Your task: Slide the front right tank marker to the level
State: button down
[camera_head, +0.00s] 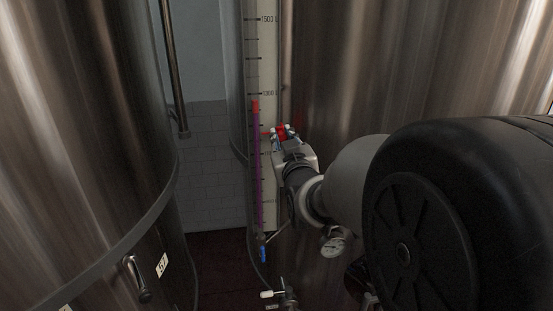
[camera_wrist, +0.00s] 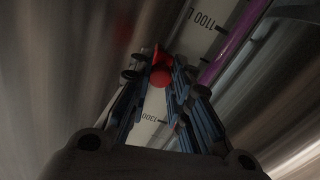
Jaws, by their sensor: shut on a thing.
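The tank's level gauge is a pale scale strip (camera_head: 268,60) with a purple column (camera_head: 259,170) beside it, topped by a red section (camera_head: 255,106) a little below the 1300 mark. The red marker (camera_head: 281,129) is at my gripper (camera_head: 285,131), lower than the top of the purple column. The strip (camera_wrist: 224,15) shows 1100 L above the knob and part of another label below; the purple column (camera_wrist: 235,45) runs at upper right.
A large steel tank (camera_head: 80,130) stands at left. The gauge's steel tank (camera_head: 350,60) fills the right. A blue fitting (camera_head: 263,253), a pressure dial (camera_head: 333,246) and a valve (camera_head: 285,293) sit low by the gauge. A tiled wall (camera_head: 210,160) shows in the gap between tanks.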

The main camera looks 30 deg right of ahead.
notch_tip(320, 180, up, 6)
jog(key=shift+p, duration=0.35)
